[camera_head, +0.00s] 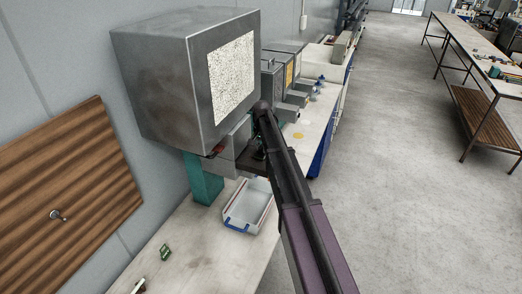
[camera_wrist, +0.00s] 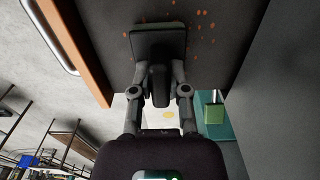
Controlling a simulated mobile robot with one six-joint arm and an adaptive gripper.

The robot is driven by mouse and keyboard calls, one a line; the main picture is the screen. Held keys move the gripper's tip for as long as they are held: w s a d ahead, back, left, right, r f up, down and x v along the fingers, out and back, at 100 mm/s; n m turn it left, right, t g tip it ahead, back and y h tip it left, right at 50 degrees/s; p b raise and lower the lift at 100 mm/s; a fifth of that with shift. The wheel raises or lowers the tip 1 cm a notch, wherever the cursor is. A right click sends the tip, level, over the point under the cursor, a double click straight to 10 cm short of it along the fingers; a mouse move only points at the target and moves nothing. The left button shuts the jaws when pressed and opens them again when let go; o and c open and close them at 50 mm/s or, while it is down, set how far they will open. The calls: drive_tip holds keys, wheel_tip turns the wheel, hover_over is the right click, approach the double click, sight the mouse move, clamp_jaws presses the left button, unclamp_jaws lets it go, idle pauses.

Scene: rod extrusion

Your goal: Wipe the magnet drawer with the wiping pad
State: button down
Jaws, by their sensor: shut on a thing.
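My gripper (camera_wrist: 159,90) is shut on the short dark handle of the wiping pad (camera_wrist: 158,40) in the wrist view. The flat black pad lies against or very close to the dark surface of the magnet drawer (camera_wrist: 222,60); I cannot tell if it touches. Several orange-red spots show on that surface around the pad. The drawer has an orange-brown edge and a metal bar handle (camera_wrist: 52,38). In the head view, my arm reaches below the large grey box and mostly hides the gripper, the pad and the drawer.
The large grey box (camera_head: 165,80) with a speckled panel overhangs the bench on a teal post (camera_head: 203,180). A white tray (camera_head: 240,212) with a blue handle stands on the bench (camera_head: 195,245). More machines (camera_head: 290,75) stand beyond.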

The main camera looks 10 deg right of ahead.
drive_tip(key=shift+w+d, duration=0.1)
drive_tip(key=shift+w, duration=0.05)
drive_tip(key=shift+w+d, duration=0.5)
drive_tip(key=shift+w, duration=0.2)
drive_tip(key=shift+w+d, duration=0.45)
drive_tip(key=shift+w, duration=0.2)
drive_tip(key=shift+f, duration=0.15)
drive_tip(key=shift+s+a, duration=0.1)
drive_tip(key=shift+s, duration=0.1)
drive_tip(key=shift+s+a, duration=1)
drive_tip(key=shift+s, duration=0.3)
